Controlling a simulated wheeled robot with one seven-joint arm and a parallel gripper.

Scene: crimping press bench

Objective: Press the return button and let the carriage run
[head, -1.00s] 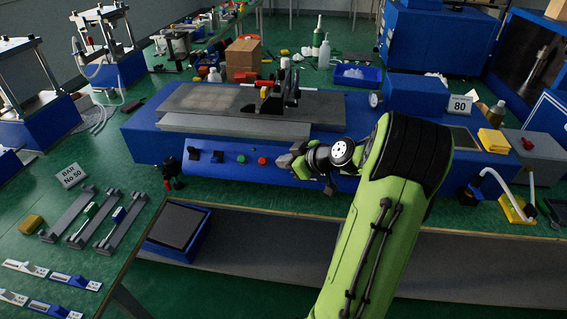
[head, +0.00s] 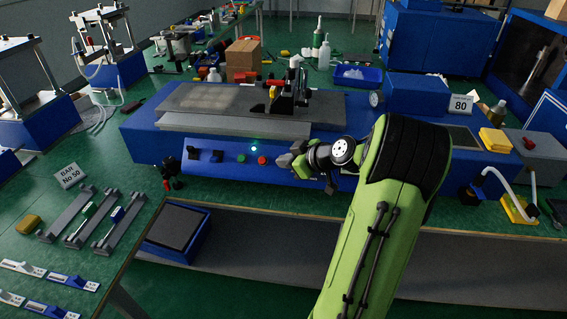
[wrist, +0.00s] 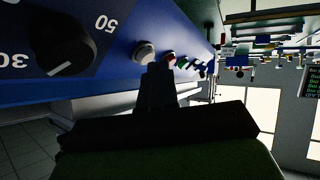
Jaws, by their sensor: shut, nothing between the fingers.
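The blue press bench (head: 215,172) has a sloped front panel with a green button (head: 241,158) and a red button (head: 262,160). In the wrist view a pale round button (wrist: 145,52) sits beside the red button (wrist: 168,57); my gripper hides it in the head view. My gripper (head: 288,160) is shut and empty at the panel, right of the red button. In the wrist view its fingertips (wrist: 158,68) are close by the pale button; I cannot tell whether they touch it. The dark carriage (head: 290,100) stands on the grey bed.
A black dial (wrist: 65,45) with number marks is beside the pale button. Black switches (head: 205,155) are at the panel's left. A "80" sign (head: 461,104) and yellow blocks (head: 494,140) are on the right. A blue bin (head: 178,232) is below the front edge.

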